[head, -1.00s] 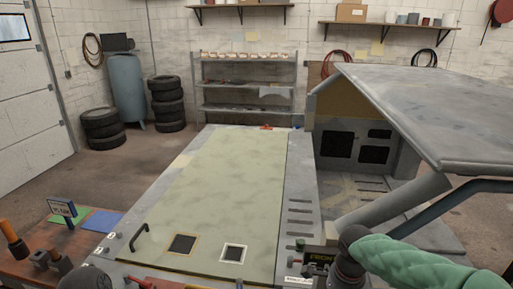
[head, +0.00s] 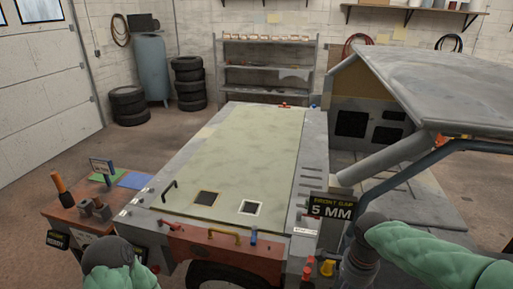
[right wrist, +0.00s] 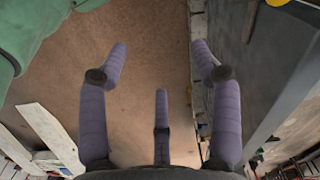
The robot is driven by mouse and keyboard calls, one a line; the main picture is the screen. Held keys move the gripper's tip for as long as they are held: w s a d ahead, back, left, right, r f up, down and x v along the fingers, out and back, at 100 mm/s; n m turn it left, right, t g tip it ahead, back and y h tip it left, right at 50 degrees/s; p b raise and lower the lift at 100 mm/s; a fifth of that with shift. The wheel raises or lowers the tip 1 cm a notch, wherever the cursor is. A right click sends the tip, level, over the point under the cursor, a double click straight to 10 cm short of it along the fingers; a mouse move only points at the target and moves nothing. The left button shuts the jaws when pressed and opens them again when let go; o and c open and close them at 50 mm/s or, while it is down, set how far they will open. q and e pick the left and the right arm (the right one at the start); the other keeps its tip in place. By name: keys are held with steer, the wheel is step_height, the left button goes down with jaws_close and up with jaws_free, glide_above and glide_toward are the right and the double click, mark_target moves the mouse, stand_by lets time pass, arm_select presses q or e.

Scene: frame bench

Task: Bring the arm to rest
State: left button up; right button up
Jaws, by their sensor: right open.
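My right gripper (right wrist: 160,70) shows in the right wrist view with its purple-grey fingers spread wide. Nothing is between them; brown floor lies beyond. In the head view my right arm (head: 420,258) comes in from the lower right, with a green sleeve and a dark joint beside the bench's front right corner. The fingers of that gripper cannot be made out there. Part of my left arm (head: 118,270) shows at the lower left as a green sleeve and a dark rounded joint. My left gripper is not in view.
A pale green panel (head: 240,160) with a black handle lies on the grey frame. A sign (head: 331,207) reads "FRONT GAP 5 MM". A raised grey cover (head: 440,85) overhangs the right side. A red-brown side table (head: 85,212) holds tools at left.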

steer(key=a+f+n+y+b, duration=0.2)
steer(key=a+f+n, duration=0.25)
steer(key=f, duration=0.75)
steer(key=a+f+n+y+b, duration=0.1)
steer(key=a+f+n+b, duration=0.3)
steer(key=f, duration=0.9)
arm_select(q)
step_height(320, 180, down, 9)
steer(key=b, duration=0.2)
steer(key=shift+w+b, duration=0.3)
steer(key=shift+w, duration=0.05)
arm_select(e)
steer(key=s+a+f+n, duration=0.2)
steer(key=s+f, duration=0.3)
steer(key=f, duration=0.4)
steer(key=s+a+f+n, duration=0.3)
steer(key=s+f, duration=0.2)
steer(key=f, duration=0.4)
steer(key=shift+s+a+f+y, duration=0.25)
steer(key=shift+a+y, duration=0.15)
